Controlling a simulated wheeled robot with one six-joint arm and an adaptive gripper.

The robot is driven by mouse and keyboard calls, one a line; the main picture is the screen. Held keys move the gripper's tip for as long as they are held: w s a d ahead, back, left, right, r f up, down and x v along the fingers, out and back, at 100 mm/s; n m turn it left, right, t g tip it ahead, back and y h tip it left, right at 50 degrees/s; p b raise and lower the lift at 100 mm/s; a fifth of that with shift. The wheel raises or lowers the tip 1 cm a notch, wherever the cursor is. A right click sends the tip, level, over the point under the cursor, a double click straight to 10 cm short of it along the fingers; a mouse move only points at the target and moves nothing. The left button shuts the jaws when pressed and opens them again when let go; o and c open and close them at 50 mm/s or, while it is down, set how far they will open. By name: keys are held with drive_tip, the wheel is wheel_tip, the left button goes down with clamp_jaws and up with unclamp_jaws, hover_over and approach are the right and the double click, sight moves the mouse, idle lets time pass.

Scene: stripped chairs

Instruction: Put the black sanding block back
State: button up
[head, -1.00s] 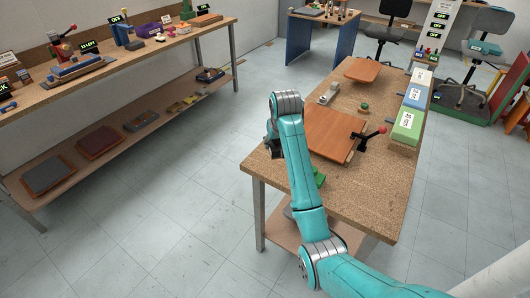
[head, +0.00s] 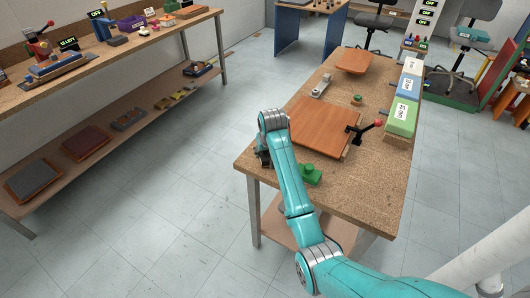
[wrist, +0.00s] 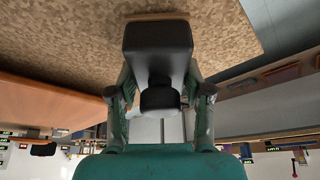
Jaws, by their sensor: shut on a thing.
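My gripper (wrist: 160,102) is shut on the black sanding block (wrist: 158,42), with one finger on each side of its knob-like grip. The block's broad black body fills the top middle of the wrist view, with the speckled bench top (wrist: 70,30) behind it. In the head view my gripper (head: 264,156) is at the left edge of the workbench (head: 355,195), beside the orange-brown wooden panel (head: 320,125). The block is mostly hidden there by my arm. I cannot tell whether it touches the bench.
A green block (head: 310,174) lies near my arm. Labelled green (head: 401,117) and blue (head: 408,85) boxes line the right edge. A long bench (head: 130,40) with a lower shelf stands left across clear floor.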

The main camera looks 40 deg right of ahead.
drive_tip(key=shift+f, duration=0.3)
drive_tip(key=o, duration=1.1)
drive_tip(key=v, duration=1.2)
drive_tip(key=shift+s+r, duration=0.1)
